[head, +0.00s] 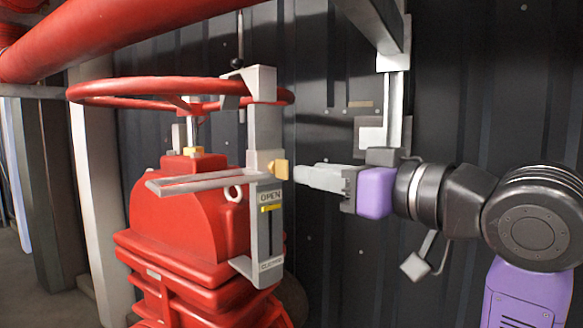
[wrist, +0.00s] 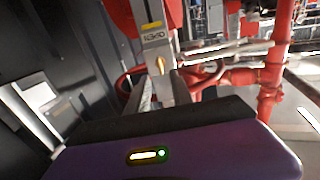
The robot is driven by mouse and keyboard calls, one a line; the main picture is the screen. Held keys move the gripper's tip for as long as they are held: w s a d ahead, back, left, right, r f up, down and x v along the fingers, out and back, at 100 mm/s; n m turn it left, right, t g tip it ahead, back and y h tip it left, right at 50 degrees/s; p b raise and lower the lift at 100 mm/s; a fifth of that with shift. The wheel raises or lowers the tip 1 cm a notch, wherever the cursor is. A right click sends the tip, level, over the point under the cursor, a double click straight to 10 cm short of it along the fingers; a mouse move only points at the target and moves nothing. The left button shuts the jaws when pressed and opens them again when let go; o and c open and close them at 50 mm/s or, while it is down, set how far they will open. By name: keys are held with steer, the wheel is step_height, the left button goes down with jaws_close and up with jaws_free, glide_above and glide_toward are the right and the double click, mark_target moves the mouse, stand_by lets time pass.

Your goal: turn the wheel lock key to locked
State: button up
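The wheel lock key (head: 279,169) is a small yellow tab on the side of a grey upright bracket (head: 263,125) beside the red handwheel (head: 120,88). The key also shows in the wrist view (wrist: 160,66), seen nearly edge-on below the OPEN label. My gripper (head: 298,173) points left at the key, its fingertips just right of it with a small gap in the head view. In the wrist view my gripper (wrist: 163,88) has its two fingers apart, with the key beyond and between them. Nothing is held.
The bracket carries a scale marked OPEN and CLOSED, with a yellow marker (head: 271,208) near OPEN. A flat grey arm (head: 200,182) sticks out left over the red valve body (head: 190,215). A large red pipe (head: 130,35) runs above. A dark corrugated wall (head: 330,250) stands behind.

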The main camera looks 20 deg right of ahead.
mark_target(288, 168)
steer(key=p+x, duration=0.1)
steer(key=x, duration=0.6)
steer(key=shift+s, duration=0.1)
steer(key=shift+c, duration=0.2)
jaws_close()
